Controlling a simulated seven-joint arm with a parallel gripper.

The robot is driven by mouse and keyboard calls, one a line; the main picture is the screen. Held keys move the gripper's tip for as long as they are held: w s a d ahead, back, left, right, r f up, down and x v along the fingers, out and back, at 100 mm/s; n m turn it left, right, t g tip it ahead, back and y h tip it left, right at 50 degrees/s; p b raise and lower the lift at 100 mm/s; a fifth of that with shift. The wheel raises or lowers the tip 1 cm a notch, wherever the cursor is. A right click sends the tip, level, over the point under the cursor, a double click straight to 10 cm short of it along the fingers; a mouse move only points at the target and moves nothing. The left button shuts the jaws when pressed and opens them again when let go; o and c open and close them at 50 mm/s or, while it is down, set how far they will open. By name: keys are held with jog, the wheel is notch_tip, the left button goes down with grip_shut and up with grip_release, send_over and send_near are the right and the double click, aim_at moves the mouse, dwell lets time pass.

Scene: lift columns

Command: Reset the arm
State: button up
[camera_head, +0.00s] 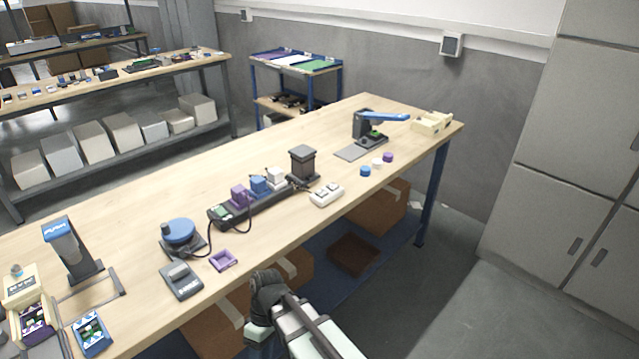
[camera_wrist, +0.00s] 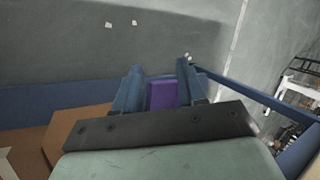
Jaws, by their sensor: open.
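My gripper (camera_wrist: 160,70) shows in the wrist view as two dark blue fingers standing apart. A purple surface (camera_wrist: 163,95) shows between them; I cannot tell whether it is part of the gripper or something else, or whether the fingers touch it. In the head view part of my arm is at the bottom centre, in front of the near edge of the wooden workbench (camera_head: 140,230). The fingers cannot be made out there. On the bench is a dark strip (camera_head: 262,206) with a purple, a blue and a white block on it.
A dark column (camera_head: 302,163), a white button box (camera_head: 327,194), a blue round device (camera_head: 180,232), a grey box (camera_head: 181,281) and a purple frame (camera_head: 223,260) stand on the bench. Cardboard boxes (camera_head: 383,207) are underneath. Grey cabinets (camera_head: 570,150) stand right; floor between is clear.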

jog(key=s+d+f+m, duration=0.3)
jog(key=d+f+m, duration=0.4)
jog(key=d+f, duration=1.05)
jog(key=s+d+f+m, duration=0.3)
jog(key=s+d+f, duration=0.2)
jog(key=s+d, duration=0.1)
jog(key=s+d+f+m+g+h, duration=0.1)
jog(key=s+d+f+m, duration=0.2)
jog(key=s+d, duration=0.4)
jog(key=shift+s+d+f, duration=0.3)
jog(key=shift+d+f, duration=0.35)
jog(key=shift+f, duration=0.25)
